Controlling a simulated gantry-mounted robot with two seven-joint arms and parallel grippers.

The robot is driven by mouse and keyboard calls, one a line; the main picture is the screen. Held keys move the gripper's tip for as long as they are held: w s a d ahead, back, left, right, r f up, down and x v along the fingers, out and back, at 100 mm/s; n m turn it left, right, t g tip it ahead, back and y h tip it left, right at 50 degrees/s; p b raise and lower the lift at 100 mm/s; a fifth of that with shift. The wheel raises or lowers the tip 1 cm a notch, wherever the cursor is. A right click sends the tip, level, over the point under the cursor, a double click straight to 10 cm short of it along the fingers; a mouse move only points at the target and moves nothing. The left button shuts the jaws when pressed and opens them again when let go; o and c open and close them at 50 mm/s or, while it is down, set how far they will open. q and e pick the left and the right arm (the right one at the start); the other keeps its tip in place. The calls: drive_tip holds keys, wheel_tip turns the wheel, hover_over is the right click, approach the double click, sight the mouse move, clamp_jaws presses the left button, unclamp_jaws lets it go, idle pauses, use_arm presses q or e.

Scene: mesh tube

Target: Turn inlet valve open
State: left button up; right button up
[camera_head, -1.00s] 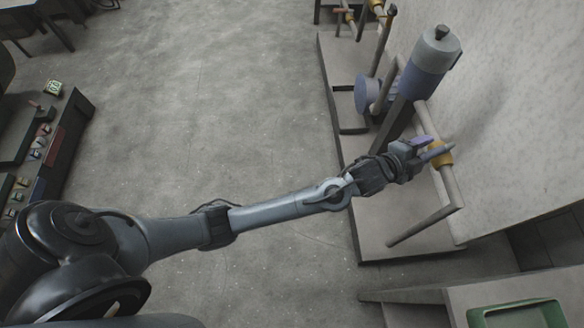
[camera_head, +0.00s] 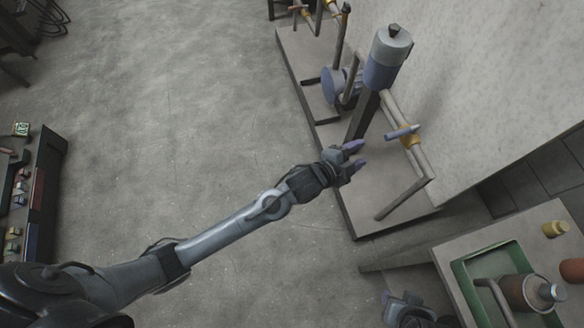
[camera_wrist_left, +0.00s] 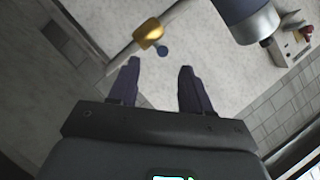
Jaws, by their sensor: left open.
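The inlet valve is a brass body (camera_head: 411,142) on a pale pipe, with a blue-purple lever handle (camera_head: 402,132) lying across the pipe. In the left wrist view, the brass body (camera_wrist_left: 148,33) and the handle's end (camera_wrist_left: 162,50) show beyond the fingertips, between them. My left gripper (camera_head: 357,155) is open and empty, to the left of the valve in the head view and apart from it. Its two purple fingers also show in the left wrist view (camera_wrist_left: 160,75). My right gripper (camera_head: 403,308) shows partly at the bottom edge; its jaws are unclear.
A grey and blue cylinder (camera_head: 388,58) stands above the valve on the rig's base plate (camera_head: 345,205). A wall is close behind. A table with a green tray (camera_head: 462,275), holding a brown canister (camera_head: 522,292), is at lower right.

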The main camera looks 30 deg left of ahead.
use_arm(q)
drive_tip(key=s+a+r+n+g+y+p, duration=0.3)
drive_tip(key=s+a+n+p, duration=0.3)
drive_tip(key=s+a+p, duration=0.4)
drive_tip(key=shift+s+r+n+g+y, duration=0.35)
drive_tip(key=shift+s+r+g, duration=0.2)
drive_tip(key=shift+s, duration=1.5)
use_arm(e)
wheel_tip(320, 180, up, 12)
drive_tip(key=shift+w+d+f, duration=0.15)
drive_tip(key=shift+d, duration=0.05)
